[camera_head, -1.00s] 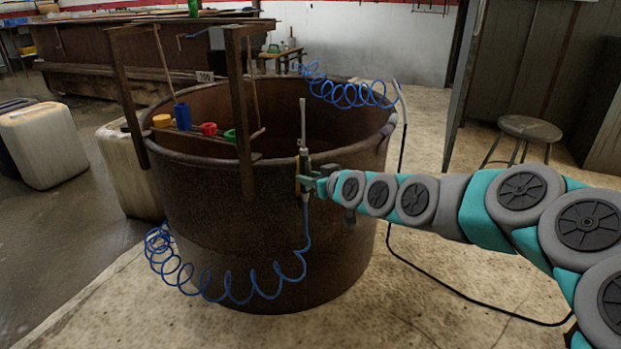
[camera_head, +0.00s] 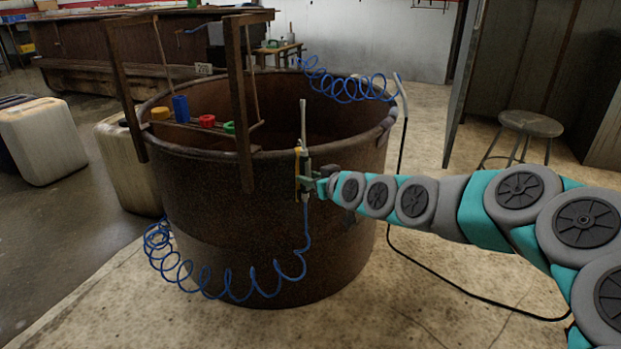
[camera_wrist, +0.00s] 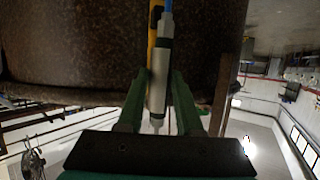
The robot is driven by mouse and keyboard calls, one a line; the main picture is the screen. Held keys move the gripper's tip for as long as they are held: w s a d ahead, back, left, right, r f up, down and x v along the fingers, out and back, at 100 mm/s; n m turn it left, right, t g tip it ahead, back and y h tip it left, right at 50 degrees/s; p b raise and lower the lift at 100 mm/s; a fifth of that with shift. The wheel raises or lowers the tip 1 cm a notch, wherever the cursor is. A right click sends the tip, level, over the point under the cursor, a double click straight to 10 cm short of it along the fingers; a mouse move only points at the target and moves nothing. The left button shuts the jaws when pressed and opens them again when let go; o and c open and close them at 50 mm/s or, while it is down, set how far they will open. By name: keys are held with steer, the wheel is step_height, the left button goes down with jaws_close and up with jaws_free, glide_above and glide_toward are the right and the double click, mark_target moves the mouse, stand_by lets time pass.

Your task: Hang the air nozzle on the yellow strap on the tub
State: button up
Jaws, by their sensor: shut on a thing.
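The air nozzle (camera_head: 304,160) stands upright against the near outer side of the rusty tub (camera_head: 225,205), its thin tip pointing up above the rim. A blue coiled hose (camera_head: 228,287) hangs from its lower end. The yellow strap (camera_head: 297,175) shows as a narrow vertical band just beside the nozzle; I cannot tell whether the nozzle is hooked on it. My gripper (camera_head: 320,186) is shut on the nozzle. In the wrist view the nozzle's grey body (camera_wrist: 158,80) lies between my green fingers (camera_wrist: 160,105), with the yellow strap (camera_wrist: 152,45) close behind it.
A brown wooden frame (camera_head: 240,100) hangs on the tub's left side, with coloured cups (camera_head: 180,108) on its shelf. Another blue coil (camera_head: 345,88) hangs at the back rim. A stool (camera_head: 530,125) stands at right, pale jugs (camera_head: 40,140) at left.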

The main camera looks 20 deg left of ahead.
steer(key=shift+f, duration=0.15)
steer(key=shift+f+b, duration=0.6)
steer(key=o, duration=1.1)
